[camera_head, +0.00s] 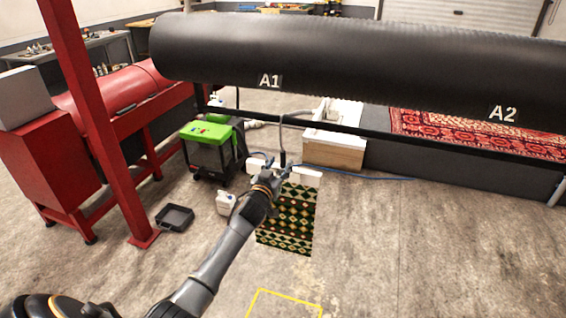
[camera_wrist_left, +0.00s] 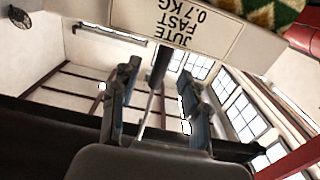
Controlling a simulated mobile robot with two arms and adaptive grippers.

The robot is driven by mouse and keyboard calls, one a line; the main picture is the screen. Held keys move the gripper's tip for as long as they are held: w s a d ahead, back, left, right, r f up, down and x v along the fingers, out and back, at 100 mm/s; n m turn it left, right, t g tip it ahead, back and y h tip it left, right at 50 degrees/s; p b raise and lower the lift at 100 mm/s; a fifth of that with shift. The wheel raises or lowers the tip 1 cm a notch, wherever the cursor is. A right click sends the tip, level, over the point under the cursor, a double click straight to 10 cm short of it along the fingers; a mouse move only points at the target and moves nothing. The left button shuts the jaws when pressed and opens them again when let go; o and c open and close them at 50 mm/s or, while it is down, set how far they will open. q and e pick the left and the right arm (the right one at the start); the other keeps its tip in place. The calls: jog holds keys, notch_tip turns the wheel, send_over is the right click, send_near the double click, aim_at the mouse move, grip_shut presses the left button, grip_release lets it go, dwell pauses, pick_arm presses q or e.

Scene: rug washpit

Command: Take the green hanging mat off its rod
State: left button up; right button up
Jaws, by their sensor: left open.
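The green mat (camera_head: 288,220), with a cream, black and yellow diamond pattern, hangs below and behind my left gripper in the head view. A corner of it shows at top right in the left wrist view (camera_wrist_left: 262,10). A white board (camera_head: 307,176) at its top edge reads "JUTE FAST 0.7 KG", upside down in the wrist view (camera_wrist_left: 190,28). My left gripper (camera_head: 281,168) is open, its fingers on either side of a dark upright stem (camera_wrist_left: 160,66). Contact cannot be told. I cannot make out the rod clearly. My right gripper is not in view.
A large black roller (camera_head: 370,65), marked A1 and A2, spans the back. A red machine (camera_head: 120,100) and post stand left. A green-topped cart (camera_head: 208,145), a white jug (camera_head: 226,203) and a black tray (camera_head: 174,217) are nearby. A yellow outline (camera_head: 285,297) marks clear floor in front.

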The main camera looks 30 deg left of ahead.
aim_at(282, 160)
pick_arm(q)
jog(key=shift+b+x, duration=0.8)
jog(key=shift+x, duration=0.75)
jog(key=shift+w+a, duration=0.1)
jog(key=shift+w, duration=0.2)
grip_shut()
jog(key=shift+f, duration=0.1)
